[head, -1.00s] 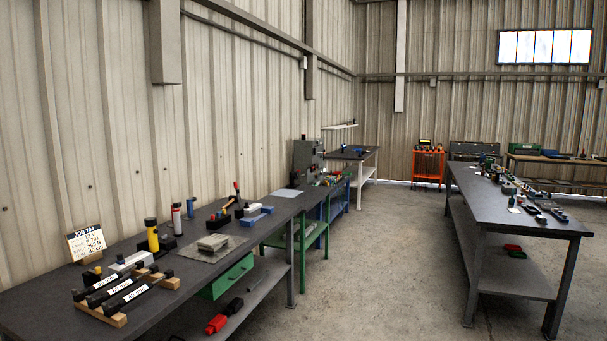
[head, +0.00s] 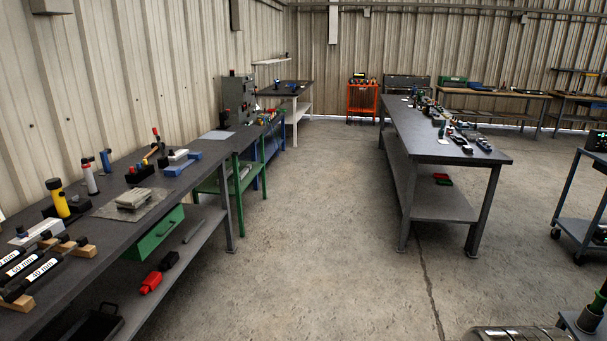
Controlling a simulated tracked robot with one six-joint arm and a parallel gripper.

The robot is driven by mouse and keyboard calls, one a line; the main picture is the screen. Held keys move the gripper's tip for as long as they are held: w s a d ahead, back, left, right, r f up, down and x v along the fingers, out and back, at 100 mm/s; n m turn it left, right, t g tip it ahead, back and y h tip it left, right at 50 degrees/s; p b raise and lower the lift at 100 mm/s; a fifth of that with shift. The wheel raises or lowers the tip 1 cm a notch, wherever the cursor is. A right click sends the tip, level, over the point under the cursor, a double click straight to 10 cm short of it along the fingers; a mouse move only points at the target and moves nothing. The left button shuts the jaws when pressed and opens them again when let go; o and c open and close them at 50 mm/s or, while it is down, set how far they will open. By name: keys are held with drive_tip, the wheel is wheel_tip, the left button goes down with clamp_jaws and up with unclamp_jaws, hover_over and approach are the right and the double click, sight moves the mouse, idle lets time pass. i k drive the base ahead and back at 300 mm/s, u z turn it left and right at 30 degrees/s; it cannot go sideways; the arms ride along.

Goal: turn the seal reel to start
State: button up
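I cannot make out a seal reel in the head view; things on the far benches are too small to tell. My gripper is not in view. The long left bench (head: 95,235) carries several black rods marked in mm (head: 30,265) on wooden racks, a yellow cylinder (head: 57,198), a white cylinder (head: 89,177) and a grey block (head: 134,196) on a mat.
A dark bench (head: 440,140) with small tools stands right of centre. An orange trolley (head: 362,99) stands at the back, a dark cart (head: 583,214) at the right edge. Open concrete floor (head: 310,240) lies between the benches. A ribbed silver thing shows at the bottom edge.

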sight(225, 113)
drive_tip(key=i, duration=5.75)
